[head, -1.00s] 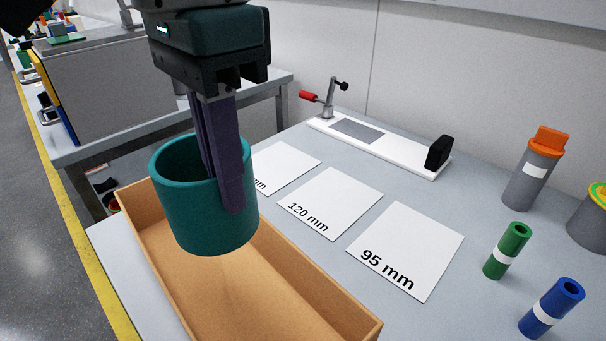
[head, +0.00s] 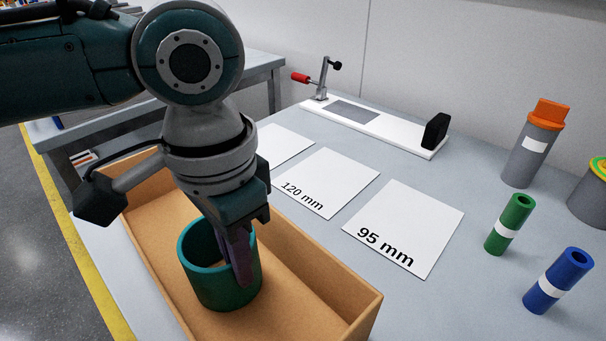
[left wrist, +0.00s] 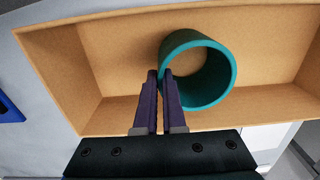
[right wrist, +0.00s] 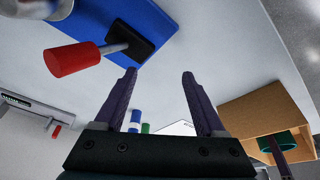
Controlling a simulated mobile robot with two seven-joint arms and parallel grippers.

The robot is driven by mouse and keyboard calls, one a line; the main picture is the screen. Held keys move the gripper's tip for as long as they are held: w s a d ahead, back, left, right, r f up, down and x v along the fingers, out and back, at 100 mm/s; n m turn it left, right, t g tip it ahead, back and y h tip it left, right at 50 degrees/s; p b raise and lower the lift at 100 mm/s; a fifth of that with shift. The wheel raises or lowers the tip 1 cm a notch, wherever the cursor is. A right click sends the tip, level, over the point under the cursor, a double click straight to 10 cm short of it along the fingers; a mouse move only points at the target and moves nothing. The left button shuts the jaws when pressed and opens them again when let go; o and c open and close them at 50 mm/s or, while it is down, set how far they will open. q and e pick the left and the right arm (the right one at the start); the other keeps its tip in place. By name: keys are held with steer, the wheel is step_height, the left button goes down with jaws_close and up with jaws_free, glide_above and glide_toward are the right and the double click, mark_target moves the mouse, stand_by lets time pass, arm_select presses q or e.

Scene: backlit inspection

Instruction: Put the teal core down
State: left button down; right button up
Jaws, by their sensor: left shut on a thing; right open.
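The teal core (head: 213,285) is a short, wide, hollow cylinder, upright inside the cardboard box (head: 330,293). My left gripper (head: 243,275) is shut on the core's wall, one finger inside and one outside. In the left wrist view the core (left wrist: 213,95) shows beside the fingertips (left wrist: 160,75), with the box (left wrist: 120,50) around it. I cannot tell for certain whether its bottom touches the box floor. My right gripper (right wrist: 160,78) is open and empty, seen in the right wrist view, away from the box (right wrist: 245,108).
White cards marked 120 mm (head: 328,183) and 95 mm (head: 405,228) lie right of the box. Green (head: 510,224) and blue (head: 557,281) tubes stand farther right. A white clamp fixture (head: 385,133) and an orange-topped grey cylinder (head: 533,150) are behind.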

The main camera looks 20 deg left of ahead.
arm_select(q)
steer(key=c, duration=1.4)
jaws_free()
steer(key=shift+f, duration=0.1)
steer(key=shift+c, duration=0.2)
steer(key=o, duration=0.4)
arm_select(e)
steer(key=shift+a, duration=0.1)
arm_select(q)
steer(key=shift+o, duration=0.2)
step_height(320, 180, up, 12)
steer(key=p, duration=0.2)
steer(key=shift+p, duration=0.4)
arm_select(e)
step_height(320, 180, up, 3)
steer(key=shift+f, duration=0.1)
